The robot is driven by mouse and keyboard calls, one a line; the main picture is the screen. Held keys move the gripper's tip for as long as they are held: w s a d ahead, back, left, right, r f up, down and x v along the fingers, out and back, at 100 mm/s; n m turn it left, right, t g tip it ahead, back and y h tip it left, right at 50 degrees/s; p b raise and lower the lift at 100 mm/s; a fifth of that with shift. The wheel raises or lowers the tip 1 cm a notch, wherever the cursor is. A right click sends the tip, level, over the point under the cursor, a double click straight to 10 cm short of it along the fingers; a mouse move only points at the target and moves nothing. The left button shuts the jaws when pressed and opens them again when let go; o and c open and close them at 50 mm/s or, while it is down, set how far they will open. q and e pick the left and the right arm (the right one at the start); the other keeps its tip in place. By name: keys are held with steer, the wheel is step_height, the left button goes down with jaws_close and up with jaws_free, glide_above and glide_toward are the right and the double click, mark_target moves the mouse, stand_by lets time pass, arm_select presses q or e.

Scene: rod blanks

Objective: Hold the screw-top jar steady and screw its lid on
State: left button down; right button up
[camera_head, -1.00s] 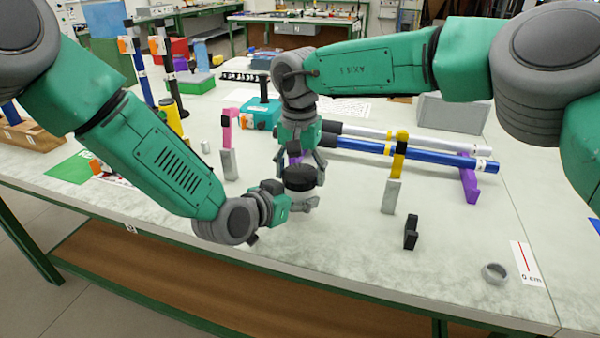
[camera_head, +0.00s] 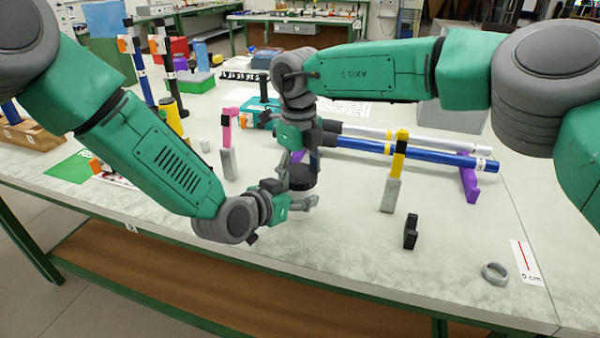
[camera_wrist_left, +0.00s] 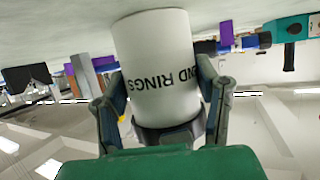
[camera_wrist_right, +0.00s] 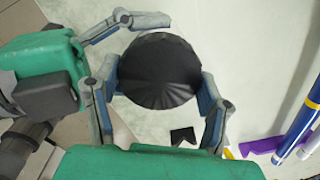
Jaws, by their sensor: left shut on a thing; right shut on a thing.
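The white jar (camera_wrist_left: 158,65) carries dark lettering and fills the middle of the left wrist view, where it appears upside down. My left gripper (camera_wrist_left: 163,105) is shut on it, with one finger on each side; in the head view this gripper (camera_head: 303,203) is above the near part of the table. The black round lid (camera_wrist_right: 160,70) is seen from above in the right wrist view, between the fingers of my right gripper (camera_wrist_right: 160,98), which is shut on it. In the head view the lid (camera_head: 302,178) is right above my left gripper. The lid hides the jar's mouth, so thread contact cannot be judged.
A black notched block (camera_head: 411,232) and a grey ring (camera_head: 495,273) lie on the table to the right. A yellow-topped grey stand (camera_head: 392,190) is right of the grippers. Blue (camera_head: 430,157) and white rods lie behind. The near table edge is clear.

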arm_select(q)
steer(key=shift+s+d, duration=0.2)
steer(key=shift+d, duration=0.1)
arm_select(e)
steer(key=m, duration=0.6)
steer(key=shift+a+m, duration=0.15)
steer(key=shift+m, duration=0.25)
steer(key=m, duration=0.6)
steer(key=shift+w+m, duration=0.1)
steer(key=shift+m, duration=0.2)
steer(key=o, duration=1.4)
steer(key=shift+c, duration=0.2)
arm_select(q)
steer(key=shift+a, duration=0.1)
steer(key=shift+w, duration=0.1)
arm_select(e)
steer(key=shift+r, duration=0.1)
steer(key=shift+r, duration=0.3)
arm_select(q)
steer(key=shift+a, duration=0.15)
arm_select(e)
step_height(320, 180, up, 11)
